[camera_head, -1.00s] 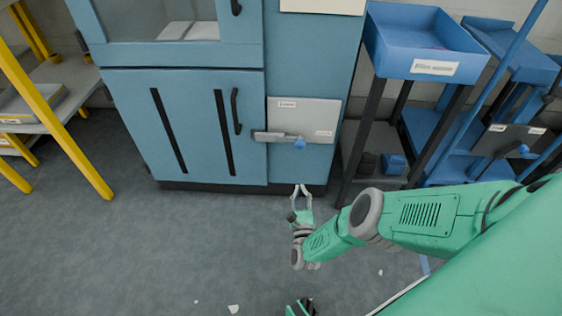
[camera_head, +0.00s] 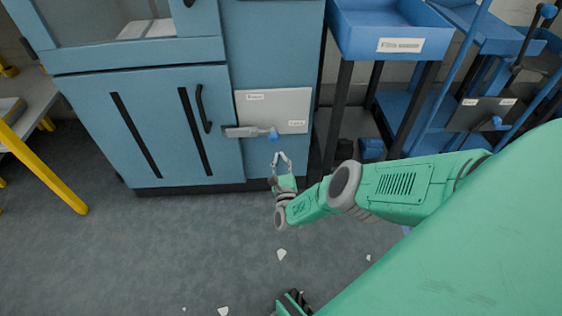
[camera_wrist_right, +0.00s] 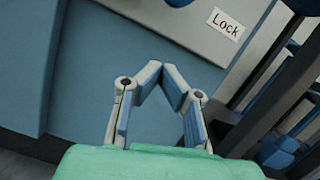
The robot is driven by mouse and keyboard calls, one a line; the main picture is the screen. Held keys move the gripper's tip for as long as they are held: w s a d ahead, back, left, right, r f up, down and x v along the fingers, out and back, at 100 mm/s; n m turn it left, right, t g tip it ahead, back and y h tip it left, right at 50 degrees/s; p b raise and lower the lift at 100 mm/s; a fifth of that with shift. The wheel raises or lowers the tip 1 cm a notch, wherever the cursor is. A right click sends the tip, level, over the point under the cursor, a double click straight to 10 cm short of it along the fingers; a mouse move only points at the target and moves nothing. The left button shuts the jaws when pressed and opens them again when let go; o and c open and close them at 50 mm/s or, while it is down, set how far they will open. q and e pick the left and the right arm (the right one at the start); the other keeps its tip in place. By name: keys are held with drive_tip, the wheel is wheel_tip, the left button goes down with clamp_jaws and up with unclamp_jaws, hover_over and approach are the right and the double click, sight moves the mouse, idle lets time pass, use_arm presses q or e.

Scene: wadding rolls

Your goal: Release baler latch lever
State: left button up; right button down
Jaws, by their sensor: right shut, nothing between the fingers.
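The baler latch lever (camera_head: 245,132) is a grey bar with a blue knob (camera_head: 273,135) at its right end. It lies roughly level across the lower part of a light grey plate (camera_head: 275,108) on the blue baler (camera_head: 160,130). My right gripper (camera_head: 281,156) is just below the knob, apart from it, fingers pointing up at the cabinet. In the right wrist view its fingers (camera_wrist_right: 163,80) are shut and empty. A "Lock" label (camera_wrist_right: 225,23) shows on the plate there, and only the edge of a blue part is visible at the top.
A blue tray stand (camera_head: 390,38) with dark legs is close to the right of the cabinet. Beyond it is a blue trolley (camera_head: 485,35). A yellow-legged table (camera_head: 45,170) is at the left. The floor in front is mostly clear, with small white scraps.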

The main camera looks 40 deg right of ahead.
drive_tip(key=r, duration=0.1)
drive_tip(key=w+r, duration=0.1)
drive_tip(key=r, duration=0.2)
drive_tip(key=shift+w+a+r, duration=0.15)
drive_tip(key=shift+w+a, duration=0.05)
drive_tip(key=shift+a, duration=0.2)
drive_tip(key=shift+a+r, duration=0.1)
